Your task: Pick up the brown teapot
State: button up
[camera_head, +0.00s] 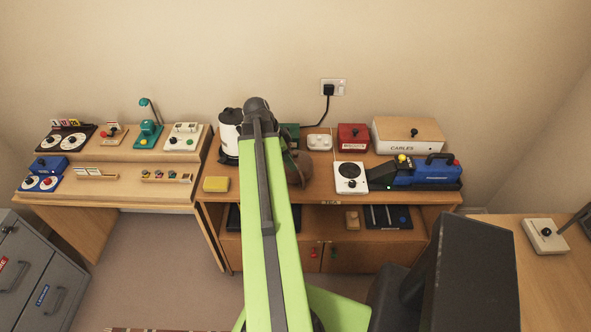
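The brown teapot (299,169) appears to be the rounded brown object on the wooden sideboard (321,188), just right of my raised green arm. Its left side is hidden behind the arm, and its handle and spout are hard to make out. My arm rises through the middle of the view to a dark joint near the wall. My gripper's fingers do not show, so I cannot see where they are relative to the teapot.
A white kettle (230,133) stands left of my arm, with a yellow block (216,184) in front. A red box (352,137), white hotplate (351,176) and blue tool (425,172) stand right of the teapot.

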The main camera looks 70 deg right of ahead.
aim_at(304, 183)
jog(key=b+x, duration=0.7)
jog(key=x, duration=0.2)
jog(key=shift+f, duration=0.4)
jog(key=b+x, duration=0.5)
jog(key=shift+a+f+b, duration=0.1)
jog(key=shift+f+b, duration=0.15)
jog(key=shift+b, duration=0.05)
jog(key=shift+r, duration=0.2)
grip_shut()
